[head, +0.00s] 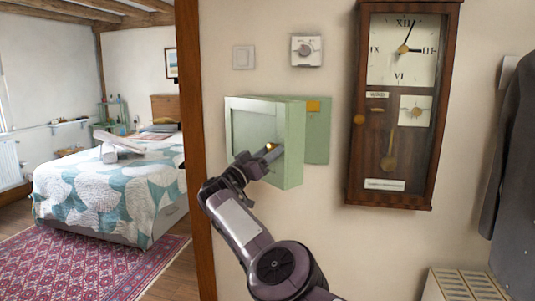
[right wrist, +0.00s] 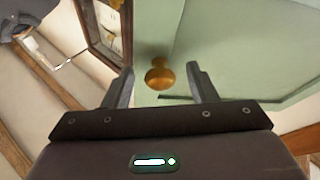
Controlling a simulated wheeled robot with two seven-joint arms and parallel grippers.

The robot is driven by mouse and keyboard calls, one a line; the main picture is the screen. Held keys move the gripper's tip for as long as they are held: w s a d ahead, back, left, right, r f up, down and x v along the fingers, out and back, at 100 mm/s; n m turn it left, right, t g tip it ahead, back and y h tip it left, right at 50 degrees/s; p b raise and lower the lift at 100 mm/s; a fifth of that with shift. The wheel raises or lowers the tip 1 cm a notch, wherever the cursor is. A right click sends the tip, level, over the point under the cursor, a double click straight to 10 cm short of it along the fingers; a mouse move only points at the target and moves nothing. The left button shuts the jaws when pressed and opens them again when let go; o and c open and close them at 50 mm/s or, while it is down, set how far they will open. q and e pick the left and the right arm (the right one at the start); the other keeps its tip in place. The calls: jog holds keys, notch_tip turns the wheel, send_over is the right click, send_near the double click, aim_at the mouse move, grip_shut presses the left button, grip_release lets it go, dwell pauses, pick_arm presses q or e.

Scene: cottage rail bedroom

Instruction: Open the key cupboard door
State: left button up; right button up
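The pale green key cupboard (head: 294,150) hangs on the wall left of the clock. Its framed door (head: 240,106) faces left-front and looks flush with the box; I see no clear gap. A round brass knob (right wrist: 159,75) sits on the green door in the right wrist view, and it also shows in the head view (head: 270,147). My right gripper (head: 257,161) is at the door's front by the knob. Its fingers (right wrist: 161,84) are open, one on each side of the knob, with no visible contact. My left gripper is not in view.
A flat green panel (head: 318,140) with a yellow patch lies on the wall beside the cupboard. A tall pendulum clock (head: 437,120) hangs to the right, near a dark coat (head: 512,180). A wooden post (head: 190,120) stands left. A dial (head: 305,50) and switch (head: 243,57) are above.

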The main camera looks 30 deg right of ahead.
jog(key=shift+a+r, duration=0.1)
jog(key=shift+a, duration=0.05)
jog(key=shift+a, duration=0.2)
jog(key=b+v, duration=0.1)
jog(key=v, duration=0.6)
jog(key=shift+b, duration=0.4)
